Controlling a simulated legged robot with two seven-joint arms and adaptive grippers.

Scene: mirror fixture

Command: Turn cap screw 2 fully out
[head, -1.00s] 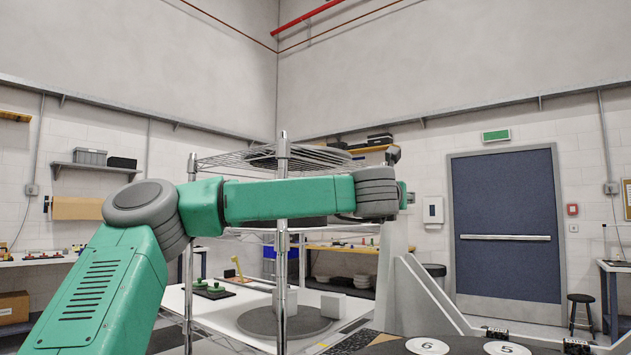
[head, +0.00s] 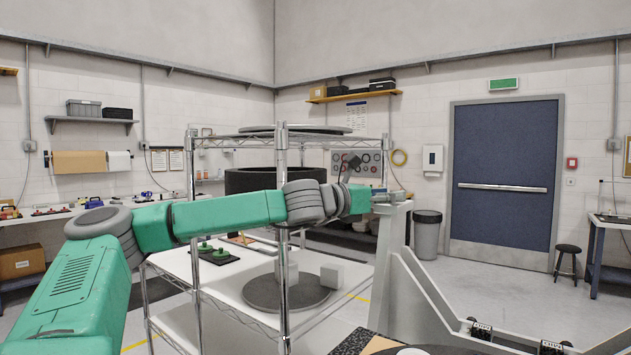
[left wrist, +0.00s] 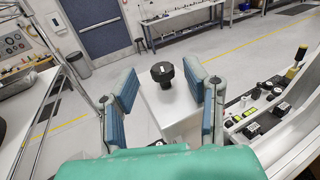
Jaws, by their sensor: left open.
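My left gripper (left wrist: 166,100) is open in the left wrist view, with two blue-grey fingers spread apart. A black knob-like cap screw (left wrist: 162,73) with a small white mark shows in the gap between the fingers, beyond their tips and apart from them. It sits at the end of a pale grey fixture arm (left wrist: 170,103). Its number cannot be read. In the head view my left gripper (head: 385,193) is at the top of the grey fixture upright (head: 394,262); the cap screw cannot be made out there. My right gripper is not in view.
A wire-and-chrome rack (head: 282,235) with a dark tyre-like ring (head: 262,180) and a round grey plate (head: 262,294) stands behind my left arm. Small clamps and parts (left wrist: 262,112) lie on the fixture at right in the wrist view. Open floor (head: 455,275) lies beyond.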

